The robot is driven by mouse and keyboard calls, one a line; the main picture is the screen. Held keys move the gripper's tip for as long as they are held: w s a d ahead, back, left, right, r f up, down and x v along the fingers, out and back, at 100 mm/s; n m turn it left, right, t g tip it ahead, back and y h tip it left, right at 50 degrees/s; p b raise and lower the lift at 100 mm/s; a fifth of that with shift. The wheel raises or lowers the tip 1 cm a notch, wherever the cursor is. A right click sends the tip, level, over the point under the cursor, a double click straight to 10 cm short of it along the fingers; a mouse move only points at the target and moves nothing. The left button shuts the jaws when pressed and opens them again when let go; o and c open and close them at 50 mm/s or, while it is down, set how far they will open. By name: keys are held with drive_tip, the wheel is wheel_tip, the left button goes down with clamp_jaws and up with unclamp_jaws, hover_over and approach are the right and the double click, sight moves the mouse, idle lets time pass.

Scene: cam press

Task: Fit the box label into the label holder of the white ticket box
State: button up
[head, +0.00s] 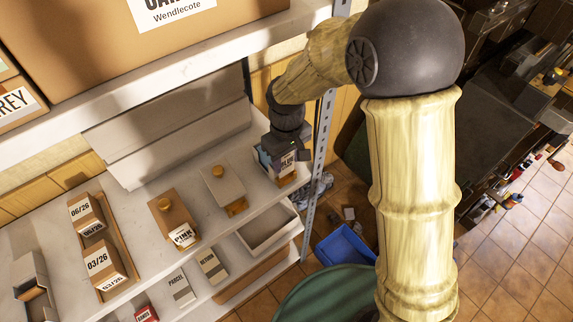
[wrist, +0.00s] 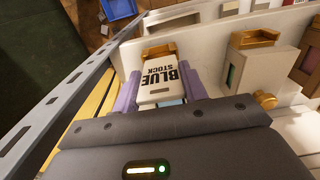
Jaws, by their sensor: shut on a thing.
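My gripper (head: 285,158) is shut on a white card label printed BLUE STOCK, the box label (wrist: 160,80), at the shelf's right end. Its purple fingers (wrist: 158,95) stand on both sides of the label in the wrist view. A wooden holder piece (wrist: 160,50) shows just beyond the label; I cannot tell whether the label sits in it. A white box (head: 222,187) with a round wooden knob stands left of my gripper, with a wooden holder (head: 237,207) low on its front. This box shows in the wrist view (wrist: 250,65) too.
A brown box labelled PINK (head: 175,220) stands further left, then a tray with dated boxes (head: 100,262). A metal upright (head: 322,140) is close on the right. A big carton (head: 130,40) sits above. An open tray (head: 268,228) and cards (head: 212,266) lie lower.

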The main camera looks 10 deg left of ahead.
sight(287, 168)
drive_tip(key=f, duration=0.3)
drive_tip(key=shift+s+d+f, duration=0.25)
drive_tip(key=shift+s, duration=0.1)
drive_tip(key=shift+c, duration=1.3)
drive_tip(key=shift+a+f, duration=0.1)
clamp_jaws()
drive_tip(key=shift+w+a+f, duration=0.2)
drive_tip(key=shift+w, duration=0.15)
drive_tip(key=o, duration=1)
unclamp_jaws()
drive_tip(key=shift+c, duration=0.2)
drive_tip(key=o, duration=0.3)
drive_tip(key=shift+s+d+r, duration=0.1)
drive_tip(key=shift+r, duration=0.1)
drive_tip(key=shift+o, duration=0.2)
drive_tip(key=shift+w, duration=0.2)
wheel_tip(287, 168, up, 8)
drive_tip(key=shift+f, duration=0.15)
